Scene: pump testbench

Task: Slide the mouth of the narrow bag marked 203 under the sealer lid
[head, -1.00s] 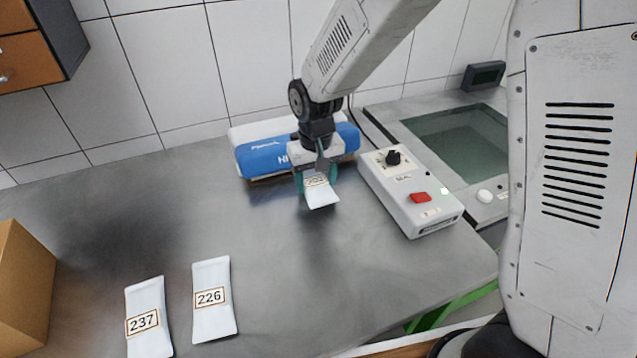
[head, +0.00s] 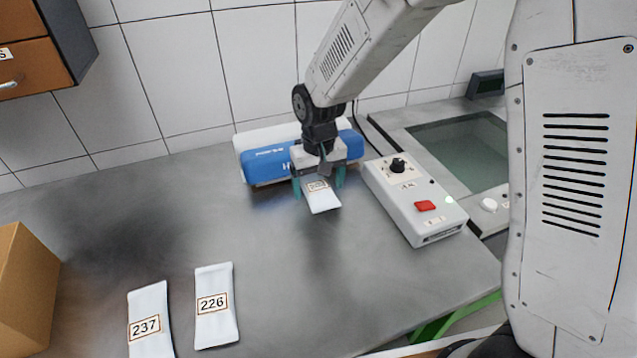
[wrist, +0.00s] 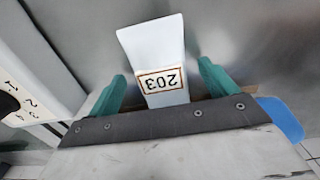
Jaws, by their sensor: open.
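The narrow white bag marked 203 (head: 322,200) lies at the front of the blue sealer, and its label reads clearly in the wrist view (wrist: 158,55). My gripper (head: 319,190) is open, its teal fingers apart on either side of the bag; gaps show between bag and fingers in the wrist view (wrist: 162,85). The blue sealer lid (head: 268,166) is behind my gripper. The bag's far end is hidden under my gripper, so I cannot tell whether its mouth is under the lid.
A control box (head: 415,200) with a black knob and red button stands right of the sealer. Bags marked 237 (head: 150,305) and 226 (head: 215,325) lie at the front left. A cardboard box (head: 22,290) is at the left edge. The middle of the table is clear.

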